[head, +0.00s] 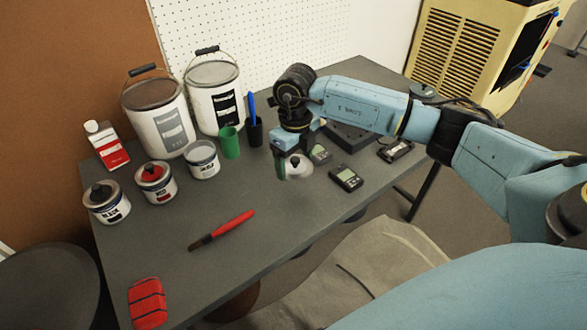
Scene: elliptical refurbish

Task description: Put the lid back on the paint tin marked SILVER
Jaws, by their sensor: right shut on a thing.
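My right gripper (287,146) points down over the back right of the table. It is shut on what looks like a pale silver lid with a dark knob (296,167), partly hidden by the fingers. A small paint tin without a knobbed lid (204,167) stands upright to the left, showing a pale grey top; its label is too small to read surely. Beside it stand a tin with a red lid and dark knob (157,188) and a tin with a dark-knobbed lid (107,206). My left gripper is out of view.
Two large pails (160,122) (215,97), a green cup (231,143) and a dark holder with a blue item (254,131) stand behind. A red-handled brush (230,227), a meter (346,178) and a red block (147,303) lie on the table (185,278). Its middle is mostly clear.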

